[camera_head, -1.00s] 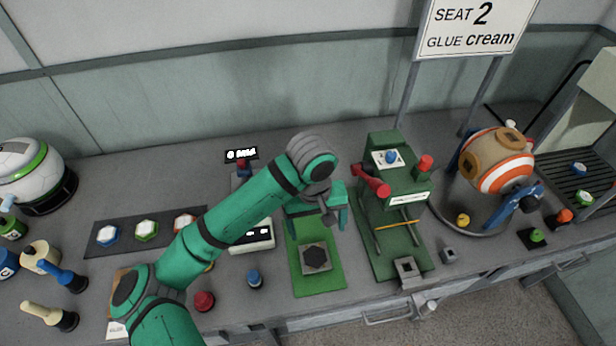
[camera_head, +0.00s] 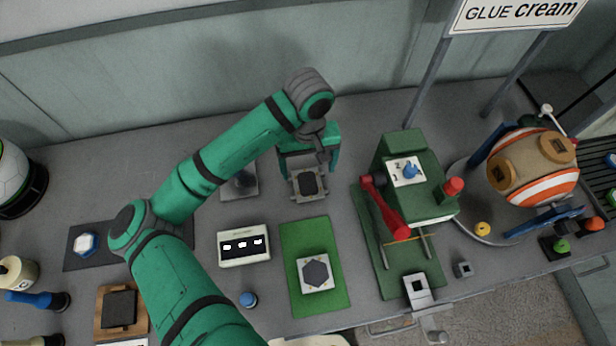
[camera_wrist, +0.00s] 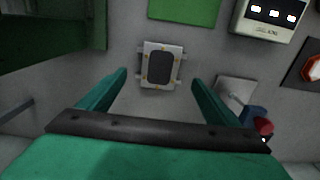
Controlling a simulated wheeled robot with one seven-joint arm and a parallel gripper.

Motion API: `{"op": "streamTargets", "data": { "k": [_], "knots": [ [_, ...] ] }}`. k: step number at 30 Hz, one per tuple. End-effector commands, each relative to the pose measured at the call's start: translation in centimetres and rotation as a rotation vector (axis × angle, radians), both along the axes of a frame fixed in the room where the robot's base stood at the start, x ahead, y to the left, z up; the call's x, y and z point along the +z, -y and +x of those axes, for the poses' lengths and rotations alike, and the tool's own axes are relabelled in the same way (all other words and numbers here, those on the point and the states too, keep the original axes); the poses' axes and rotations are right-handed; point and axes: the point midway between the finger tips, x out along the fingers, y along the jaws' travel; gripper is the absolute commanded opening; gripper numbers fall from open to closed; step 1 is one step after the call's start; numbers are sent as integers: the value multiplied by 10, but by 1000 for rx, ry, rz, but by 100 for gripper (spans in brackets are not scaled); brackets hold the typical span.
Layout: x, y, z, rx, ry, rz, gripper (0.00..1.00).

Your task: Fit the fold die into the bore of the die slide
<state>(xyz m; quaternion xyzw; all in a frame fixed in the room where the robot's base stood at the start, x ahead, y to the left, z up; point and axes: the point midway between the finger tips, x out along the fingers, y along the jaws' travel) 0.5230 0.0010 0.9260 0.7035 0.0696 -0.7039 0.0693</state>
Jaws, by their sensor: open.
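The green press (camera_head: 405,205) stands right of centre, with two rails running toward the table's front edge. At their front end sits a pale grey block with a square dark opening (camera_head: 417,279), which looks like the die slide. A small grey block with a dark hole (camera_head: 463,269) stands on the table just right of it and may be the fold die. In the wrist view my gripper (camera_wrist: 160,80) is open and empty, with a grey framed block (camera_wrist: 148,79) below, between the fingertips.
A green mat (camera_head: 295,235) carries a pale block with a dark hexagon (camera_head: 318,272). A white counter box (camera_head: 243,243) stands to its left. The press has a red lever (camera_head: 385,210). An orange-striped ball machine (camera_head: 530,168) stands at right.

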Motion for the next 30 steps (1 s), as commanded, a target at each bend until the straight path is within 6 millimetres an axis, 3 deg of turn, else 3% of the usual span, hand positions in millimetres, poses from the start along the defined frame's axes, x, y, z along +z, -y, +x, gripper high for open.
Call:
{"op": "streamTargets", "data": {
  "k": [3,11,21,30],
  "knots": [
    [-18,-1,0,3,-2,1,84],
    [-36,-1,1,2,0,0,84],
    [-79,-2,5,2,-1,1,84],
    [-85,-1,5,0,0,-1,84]
  ]
}}
